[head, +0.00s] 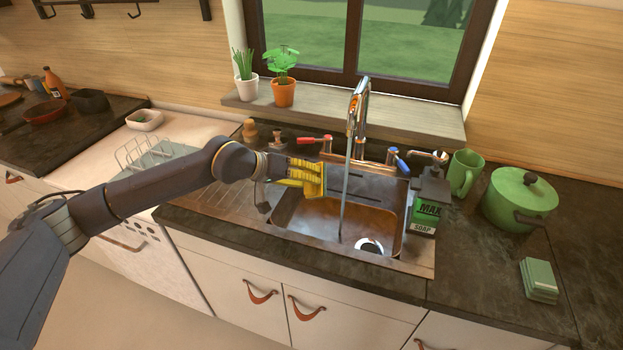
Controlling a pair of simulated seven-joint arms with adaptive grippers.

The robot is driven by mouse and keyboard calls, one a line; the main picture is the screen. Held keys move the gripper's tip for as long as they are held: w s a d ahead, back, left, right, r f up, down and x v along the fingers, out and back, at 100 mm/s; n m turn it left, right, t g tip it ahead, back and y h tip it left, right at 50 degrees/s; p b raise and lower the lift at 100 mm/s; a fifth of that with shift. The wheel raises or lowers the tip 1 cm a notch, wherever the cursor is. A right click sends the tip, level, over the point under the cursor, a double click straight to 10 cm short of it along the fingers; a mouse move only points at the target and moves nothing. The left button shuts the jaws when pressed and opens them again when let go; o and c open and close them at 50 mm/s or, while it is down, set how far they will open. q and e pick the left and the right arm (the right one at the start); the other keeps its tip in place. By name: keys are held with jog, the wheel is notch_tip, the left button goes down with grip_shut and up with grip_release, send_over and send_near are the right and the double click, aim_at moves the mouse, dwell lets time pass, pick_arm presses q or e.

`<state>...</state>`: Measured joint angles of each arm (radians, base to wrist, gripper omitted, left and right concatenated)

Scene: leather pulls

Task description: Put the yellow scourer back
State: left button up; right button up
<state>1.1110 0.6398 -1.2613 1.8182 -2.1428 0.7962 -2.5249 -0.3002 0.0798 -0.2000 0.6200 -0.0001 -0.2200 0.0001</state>
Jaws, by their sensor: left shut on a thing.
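My left gripper (305,176) reaches in from the left and is over the left part of the sink. It is shut on the yellow scourer (318,181), which it holds upright above the basin's left side. The gripper partly hides the scourer. The sink basin (330,217) is brown-grey metal, with a round white and dark thing (369,246) at its front right. My right gripper is not in view.
The tall tap (358,100) stands behind the basin, with a thin stream below it. A soap dispenser (427,210), green mug (465,172) and green pot (518,199) stand right of the sink. Stacked green sponges (539,280) lie at front right. A wire rack (150,155) is left.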

pick_arm(q)
grip_shut()
jog(key=shift+r, duration=0.1)
